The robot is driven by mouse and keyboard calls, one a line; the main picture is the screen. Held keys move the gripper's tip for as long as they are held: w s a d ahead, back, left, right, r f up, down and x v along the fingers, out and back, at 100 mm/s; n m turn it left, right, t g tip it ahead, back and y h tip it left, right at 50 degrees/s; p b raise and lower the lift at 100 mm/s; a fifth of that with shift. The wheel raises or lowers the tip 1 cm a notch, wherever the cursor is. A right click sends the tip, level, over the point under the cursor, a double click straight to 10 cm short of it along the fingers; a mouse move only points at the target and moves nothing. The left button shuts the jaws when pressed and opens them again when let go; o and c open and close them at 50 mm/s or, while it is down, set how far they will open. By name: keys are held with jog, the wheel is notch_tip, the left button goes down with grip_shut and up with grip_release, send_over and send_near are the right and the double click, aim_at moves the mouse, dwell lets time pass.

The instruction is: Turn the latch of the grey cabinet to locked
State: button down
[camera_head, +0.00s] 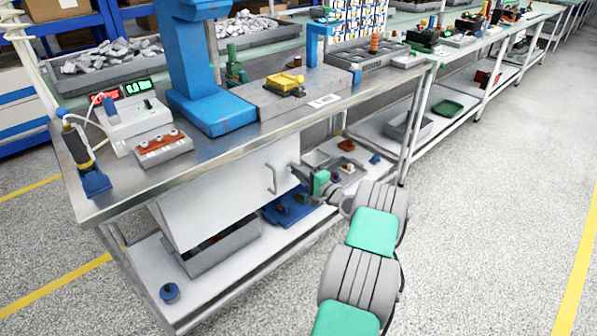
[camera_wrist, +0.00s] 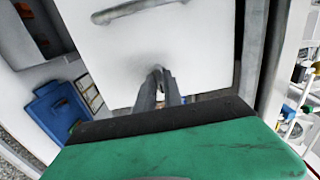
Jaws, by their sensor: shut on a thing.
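The grey cabinet (camera_head: 225,190) hangs under the workbench, its pale front showing a bar handle (camera_head: 272,179). The cabinet front (camera_wrist: 115,60) fills the middle of the wrist view, with the handle (camera_wrist: 135,10) at the top edge. My gripper (camera_head: 297,168) is at the right part of the cabinet front, to the right of the handle. In the wrist view my gripper's two dark fingers (camera_wrist: 159,76) come close together at the panel, shut on the latch. The latch itself is hidden by the fingers, so I cannot tell its angle.
The metal bench top (camera_head: 240,140) overhangs the cabinet and my gripper. A blue press (camera_head: 195,70) stands on it. A lower shelf holds a grey bin (camera_head: 215,250), a blue cup (camera_head: 170,293) and blue parts (camera_head: 290,208). The floor in front is clear.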

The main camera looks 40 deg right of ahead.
jog(key=shift+d+n+b, duration=0.1)
jog(key=shift+n+b, duration=0.2)
jog(key=shift+b, duration=0.15)
jog(key=n+b, duration=1.7)
jog(key=b, duration=0.4)
jog(key=shift+f, duration=0.1)
jog(key=shift+n+b, duration=0.3)
jog(key=c, duration=1.5)
grip_release()
